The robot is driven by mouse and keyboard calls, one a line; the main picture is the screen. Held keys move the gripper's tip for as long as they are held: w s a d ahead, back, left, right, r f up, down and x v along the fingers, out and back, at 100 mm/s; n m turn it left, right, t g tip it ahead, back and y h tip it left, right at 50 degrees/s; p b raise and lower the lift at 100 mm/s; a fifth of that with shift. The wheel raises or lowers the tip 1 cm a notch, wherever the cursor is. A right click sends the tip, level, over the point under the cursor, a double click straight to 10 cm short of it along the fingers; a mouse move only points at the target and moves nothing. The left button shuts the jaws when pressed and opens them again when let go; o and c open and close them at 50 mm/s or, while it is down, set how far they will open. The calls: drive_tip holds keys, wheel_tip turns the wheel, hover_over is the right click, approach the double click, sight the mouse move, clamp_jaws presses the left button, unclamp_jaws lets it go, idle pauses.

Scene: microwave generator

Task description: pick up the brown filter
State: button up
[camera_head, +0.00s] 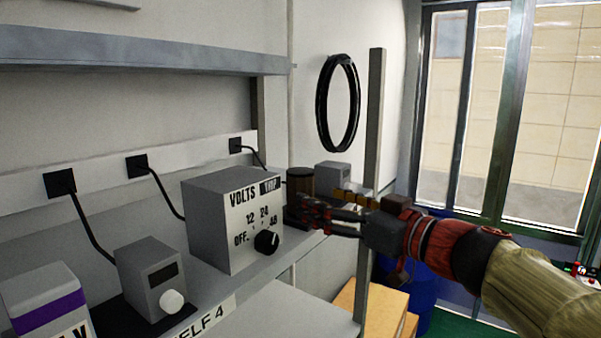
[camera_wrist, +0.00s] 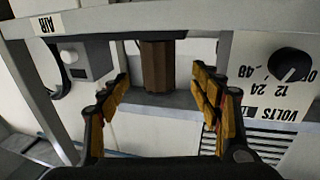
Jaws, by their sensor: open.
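The brown filter (camera_head: 300,181) is a dark brown cylinder standing on the shelf, just right of the large VOLTS box in the head view. In the wrist view, which looks upside down, the brown filter (camera_wrist: 157,66) shows between and beyond my fingers. My gripper (camera_head: 312,212) is at the shelf's front edge, in front of the filter, and hides its lower part in the head view. In the wrist view my gripper (camera_wrist: 161,82) is open, with one yellow-padded finger on each side of the filter. No contact with it is visible.
The grey VOLTS box (camera_head: 228,217) with a black knob stands close left of the filter. A small grey box (camera_head: 333,175) stands behind to its right. An upright post (camera_head: 374,130) rises near my arm. A grey box with a white knob (camera_head: 152,275) is farther left.

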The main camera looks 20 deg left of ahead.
drive_tip(key=shift+x, duration=1.15)
drive_tip(key=x, duration=0.4)
drive_tip(key=p+x, duration=0.1)
drive_tip(key=x, duration=0.1)
drive_tip(key=shift+w+d+f, duration=0.15)
drive_tip(key=shift+f, duration=0.2)
drive_tip(key=shift+s+d, duration=0.15)
drive_tip(key=shift+s, duration=0.1)
drive_tip(key=shift+w, duration=0.15)
drive_tip(key=c, duration=1.3)
